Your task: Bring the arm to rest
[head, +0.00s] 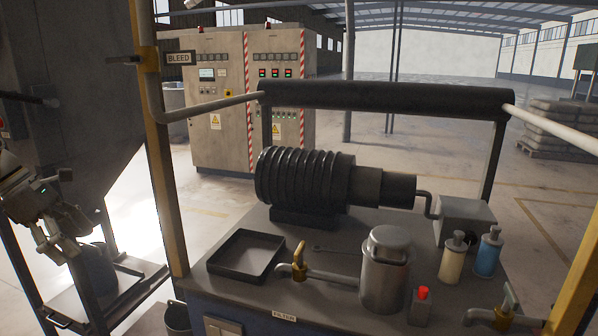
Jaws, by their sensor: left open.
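My left gripper (62,238) is at the left edge of the head view, on the arm that comes in from the left. It hangs in front of the dark hopper-like machine (75,90), above a low dark stand (135,290). Its jaws are apart and I see nothing held between them. A bluish rounded thing (98,268) shows just below it; I cannot tell whether they touch. My right gripper is out of view. No brake shoes can be made out.
A yellow post (163,190) stands between my left gripper and the bench (330,240). The bench carries a black ribbed motor (305,180), an empty black tray (246,255), a metal canister (386,275) and two bottles. A dark bucket (177,318) stands low at left.

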